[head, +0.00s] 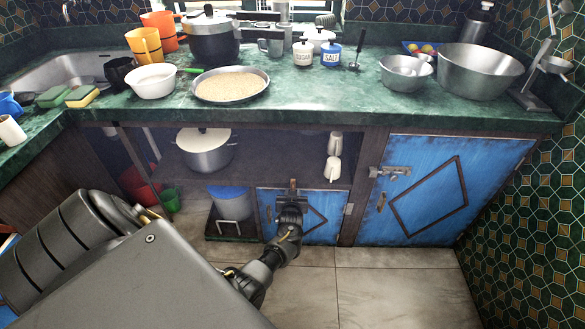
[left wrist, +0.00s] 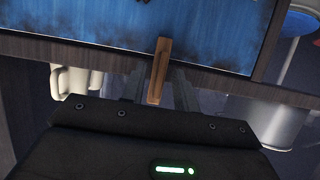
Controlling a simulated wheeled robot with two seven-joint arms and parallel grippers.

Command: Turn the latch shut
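The wooden latch (head: 293,184) is a small brown bar at the top edge of the small blue door (head: 326,219) under the counter. It stands roughly upright in the head view. In the left wrist view the latch (left wrist: 160,70) crosses the door's dark frame, from the blue panel out past the edge. My left gripper (head: 292,199) is right at the latch. In the left wrist view its two fingers (left wrist: 159,88) lie on either side of the bar and look apart; contact is unclear. My right gripper is not in view.
A larger blue door (head: 420,200) with a metal bolt (head: 392,171) is to the right. The open shelf holds a lidded pot (head: 206,150) and white mugs (head: 333,168). A blue-topped container (head: 231,203) stands left of the small door. The tiled floor (head: 380,295) is clear.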

